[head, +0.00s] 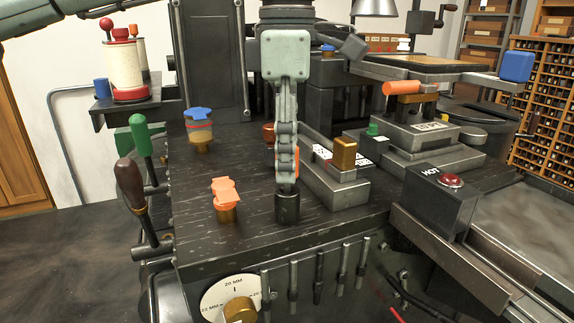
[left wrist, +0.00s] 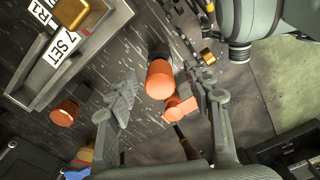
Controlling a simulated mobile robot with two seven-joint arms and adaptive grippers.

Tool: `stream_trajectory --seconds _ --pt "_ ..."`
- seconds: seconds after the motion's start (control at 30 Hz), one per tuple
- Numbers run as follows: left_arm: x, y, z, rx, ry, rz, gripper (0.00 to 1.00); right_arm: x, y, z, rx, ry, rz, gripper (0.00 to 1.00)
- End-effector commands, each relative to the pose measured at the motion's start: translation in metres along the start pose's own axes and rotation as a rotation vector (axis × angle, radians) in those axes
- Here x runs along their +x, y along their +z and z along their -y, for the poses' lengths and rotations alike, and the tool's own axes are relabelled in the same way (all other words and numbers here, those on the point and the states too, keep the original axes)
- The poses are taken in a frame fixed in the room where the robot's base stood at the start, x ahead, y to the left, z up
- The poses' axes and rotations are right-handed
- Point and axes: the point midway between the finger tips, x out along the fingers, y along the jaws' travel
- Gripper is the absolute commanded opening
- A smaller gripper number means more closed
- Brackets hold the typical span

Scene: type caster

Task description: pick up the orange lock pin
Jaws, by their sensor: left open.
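The orange lock pin appears to be the plain orange cylinder (left wrist: 160,80) in the left wrist view, standing on a dark round base. In the head view its dark base (head: 287,208) shows at the middle of the bench, with only a sliver of orange (head: 297,162) visible behind my fingers. My left gripper (head: 287,182) points down over it, seen edge-on. In the left wrist view the left gripper (left wrist: 166,85) is open, with one finger on each side of the orange cylinder. I cannot tell whether they touch it. My right gripper is not in view.
An orange winged knob (head: 225,193) on a brass base stands close by on the left. A blue-capped amber jar (head: 199,125) is behind it. A grey metal tray (head: 335,185) with a brass block (head: 344,153) lies to the right. A red button box (head: 440,200) is farther right.

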Motion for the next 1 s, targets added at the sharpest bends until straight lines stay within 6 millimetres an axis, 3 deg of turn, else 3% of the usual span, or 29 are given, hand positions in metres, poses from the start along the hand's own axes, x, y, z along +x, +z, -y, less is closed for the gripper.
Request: stream_trajectory --seconds 0.2,0.6,1.0 --pt "0.0003 0.0 0.0 0.0 0.0 0.0 0.49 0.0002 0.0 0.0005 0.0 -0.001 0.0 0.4" --pt "-0.0001 -0.0001 0.0 0.0 0.001 0.0 0.0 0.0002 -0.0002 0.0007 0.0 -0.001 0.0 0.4" --pt "-0.0069 0.0 -0.0002 0.0 0.001 -0.001 0.0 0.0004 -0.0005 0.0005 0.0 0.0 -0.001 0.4"
